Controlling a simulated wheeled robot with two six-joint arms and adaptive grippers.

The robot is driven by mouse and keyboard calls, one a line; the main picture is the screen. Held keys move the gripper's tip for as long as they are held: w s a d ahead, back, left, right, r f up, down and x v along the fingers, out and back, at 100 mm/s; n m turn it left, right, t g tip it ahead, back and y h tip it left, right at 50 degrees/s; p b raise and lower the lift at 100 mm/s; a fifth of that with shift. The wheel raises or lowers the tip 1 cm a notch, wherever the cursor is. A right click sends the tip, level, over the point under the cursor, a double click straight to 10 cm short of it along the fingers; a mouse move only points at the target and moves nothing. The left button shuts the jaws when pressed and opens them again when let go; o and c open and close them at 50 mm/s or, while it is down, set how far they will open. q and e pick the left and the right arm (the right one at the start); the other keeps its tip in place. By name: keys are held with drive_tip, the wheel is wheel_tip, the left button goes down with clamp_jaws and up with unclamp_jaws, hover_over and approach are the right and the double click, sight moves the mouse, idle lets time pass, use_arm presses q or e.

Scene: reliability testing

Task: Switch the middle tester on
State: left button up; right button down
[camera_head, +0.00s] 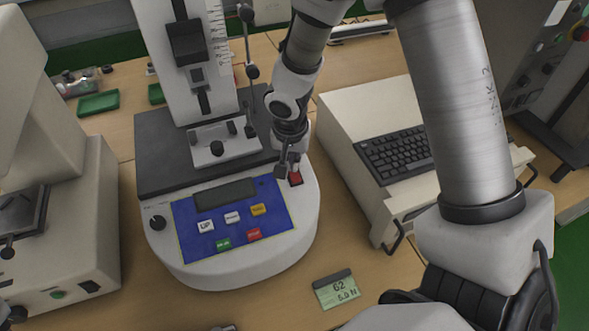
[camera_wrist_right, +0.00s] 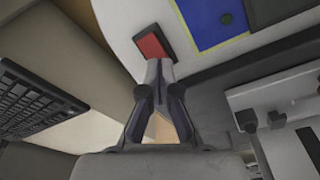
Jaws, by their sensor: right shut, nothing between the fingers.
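The middle tester (camera_head: 170,250) is a white machine with a rounded front, a dark grey plate and a column at the back. Its blue panel (camera_head: 185,240) has a dark display and several coloured buttons. A red rocker switch (camera_head: 295,178) sits to the right of the panel. My right gripper (camera_head: 290,170) is shut and empty, pointing down with its tips at the switch. In the right wrist view the fingertips (camera_wrist_right: 158,65) are just at the lower edge of the red switch (camera_wrist_right: 151,46); I cannot tell whether they touch it. My left gripper is not in view.
Another white machine (camera_head: 75,240) stands at the left. A beige unit with a keyboard (camera_head: 396,155) stands at the right. A small green label reading 62 and 5.9 N (camera_head: 337,290) lies on the table in front. Green trays (camera_head: 98,103) lie at the back left.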

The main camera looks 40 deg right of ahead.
drive_tip(key=shift+f, duration=0.2)
drive_tip(key=shift+d+r, duration=0.1)
drive_tip(key=shift+r, duration=0.1)
wheel_tip(320, 180, up, 7)
drive_tip(key=p, duration=0.5)
drive_tip(key=shift+f, duration=0.1)
drive_tip(key=shift+f, duration=0.1)
